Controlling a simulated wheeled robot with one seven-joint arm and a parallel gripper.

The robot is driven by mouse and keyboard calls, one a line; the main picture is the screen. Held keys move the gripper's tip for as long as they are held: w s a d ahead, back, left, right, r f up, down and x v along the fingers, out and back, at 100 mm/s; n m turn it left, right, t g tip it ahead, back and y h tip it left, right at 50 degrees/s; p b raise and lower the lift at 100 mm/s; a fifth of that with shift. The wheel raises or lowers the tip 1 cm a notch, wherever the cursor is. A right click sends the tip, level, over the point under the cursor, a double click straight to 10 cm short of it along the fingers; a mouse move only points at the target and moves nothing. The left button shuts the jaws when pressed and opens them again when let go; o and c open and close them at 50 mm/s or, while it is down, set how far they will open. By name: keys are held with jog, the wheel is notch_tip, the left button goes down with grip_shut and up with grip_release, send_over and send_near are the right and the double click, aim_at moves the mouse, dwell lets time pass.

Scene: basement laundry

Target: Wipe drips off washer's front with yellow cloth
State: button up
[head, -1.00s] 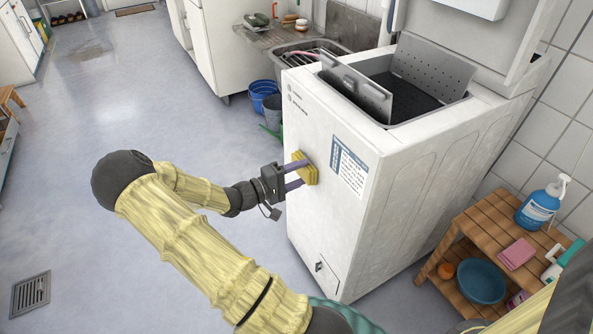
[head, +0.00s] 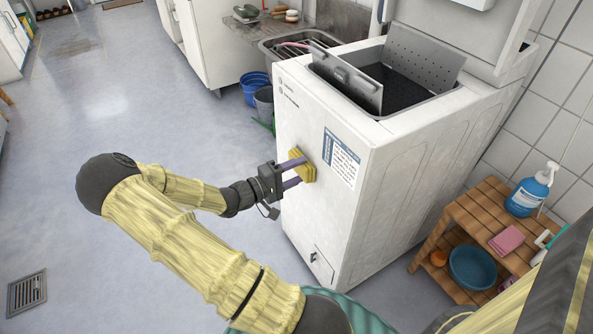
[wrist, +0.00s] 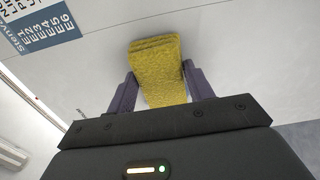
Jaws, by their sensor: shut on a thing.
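The washer (head: 315,225) is a white top-loading machine with its lid up. A blue-and-white label (head: 341,158) is on its front. My gripper (head: 297,172) is shut on the folded yellow cloth (head: 307,172), at the front just left of the label. The cloth seems to touch the front panel. In the wrist view the yellow cloth (wrist: 162,75) sits between the two purple fingers, against the pale panel. I cannot make out any drips in these frames; the part behind the cloth is hidden.
A wooden shelf (head: 470,212) right of the washer holds a blue soap bottle (head: 530,190), a pink sponge (head: 506,240) and a teal basin (head: 472,267). Buckets (head: 256,90) stand behind the washer's left side. The floor to the left is clear, with a drain grate (head: 27,293).

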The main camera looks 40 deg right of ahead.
jog(key=shift+w+d+r, duration=0.1)
jog(key=shift+w+d, duration=0.2)
jog(key=shift+w, duration=0.6)
jog(key=shift+w+d, duration=0.3)
jog(key=shift+w, duration=0.55)
jog(key=w, duration=0.3)
jog(key=shift+w+d, duration=0.3)
jog(key=shift+d, duration=0.05)
jog(key=shift+p, duration=0.3)
jog(key=p+v, duration=0.1)
jog(key=v, duration=0.5)
jog(key=shift+a, duration=0.1)
jog(key=p+v, duration=0.1)
jog(key=v, duration=0.2)
jog(key=shift+w, duration=0.1)
